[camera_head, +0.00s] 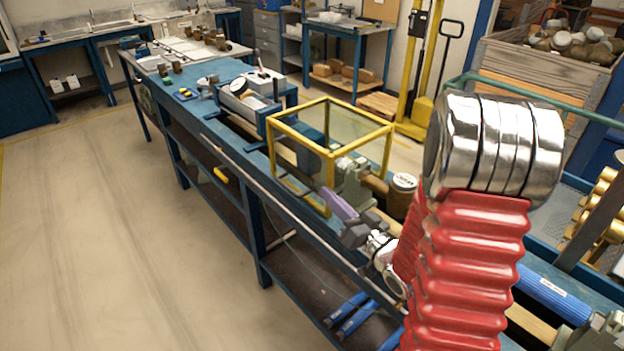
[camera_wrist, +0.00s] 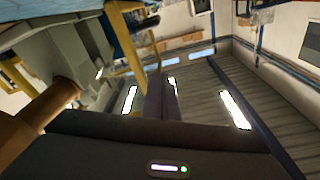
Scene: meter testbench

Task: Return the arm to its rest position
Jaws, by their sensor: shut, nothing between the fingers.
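My arm, with red ribbed sleeves and polished metal joints, rises large at the right of the head view and reaches over the bench. My gripper (camera_head: 338,203) has its purple fingers shut and empty, just outside the near lower corner of a yellow-framed guard (camera_head: 330,128). It is close to a grey-green clamp (camera_head: 354,186) and a brown meter body with a white-topped cap (camera_head: 404,182). In the wrist view the shut fingers (camera_wrist: 161,97) point out into the room. The clamp (camera_wrist: 75,55) and a brown pipe (camera_wrist: 45,105) are at left there. Whether anything touches is unclear.
The long blue bench (camera_head: 225,150) runs away to the upper left, with small parts and a vise-like device (camera_head: 250,97) on it. A wooden crate of meters (camera_head: 545,75) and a yellow lift (camera_head: 415,75) stand behind. The floor (camera_head: 100,220) at left is clear.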

